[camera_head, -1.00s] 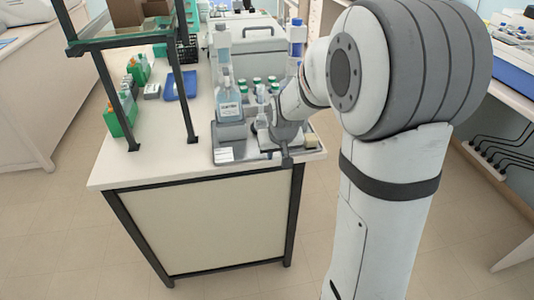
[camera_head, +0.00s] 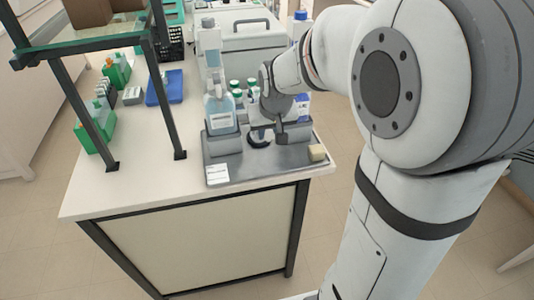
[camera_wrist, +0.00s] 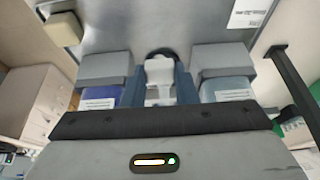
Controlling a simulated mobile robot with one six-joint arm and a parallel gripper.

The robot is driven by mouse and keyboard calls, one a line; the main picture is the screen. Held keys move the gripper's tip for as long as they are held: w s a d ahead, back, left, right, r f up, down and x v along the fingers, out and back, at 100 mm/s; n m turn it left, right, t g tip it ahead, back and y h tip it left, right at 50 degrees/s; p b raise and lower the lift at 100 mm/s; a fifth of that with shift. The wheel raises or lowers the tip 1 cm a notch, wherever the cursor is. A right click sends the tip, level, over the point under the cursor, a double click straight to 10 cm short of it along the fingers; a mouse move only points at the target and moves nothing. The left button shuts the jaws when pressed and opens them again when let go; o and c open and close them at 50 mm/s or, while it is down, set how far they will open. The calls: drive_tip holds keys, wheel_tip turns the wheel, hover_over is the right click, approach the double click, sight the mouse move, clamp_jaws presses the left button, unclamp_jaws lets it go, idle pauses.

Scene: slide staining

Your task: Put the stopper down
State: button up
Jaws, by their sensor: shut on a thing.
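The stopper (camera_wrist: 159,78) is a whitish, translucent piece held between the two blue-grey fingers of my gripper (camera_wrist: 158,88) in the wrist view. My gripper is shut on it. A dark ring (camera_wrist: 164,53) lies just beyond the stopper on the grey tray (camera_wrist: 160,25); I cannot tell whether the stopper touches the tray. In the head view my gripper (camera_head: 261,132) is low over the middle of the tray (camera_head: 245,166), between two bottle holders. The stopper is too small to make out clearly there.
A beige block (camera_head: 317,153) and a white card (camera_head: 217,174) lie on the tray. Green-capped bottles stand behind. A dark-framed shelf (camera_head: 85,70) is at left.

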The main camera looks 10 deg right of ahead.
drive_tip(key=f, duration=0.6)
drive_tip(key=shift+w+a, duration=0.1)
drive_tip(key=shift+w, duration=0.1)
drive_tip(key=shift+s+f, duration=0.1)
drive_tip(key=shift+f, duration=1.85)
drive_tip(key=shift+f, duration=0.15)
drive_tip(key=o, duration=0.9)
drive_tip(key=shift+o, duration=0.2)
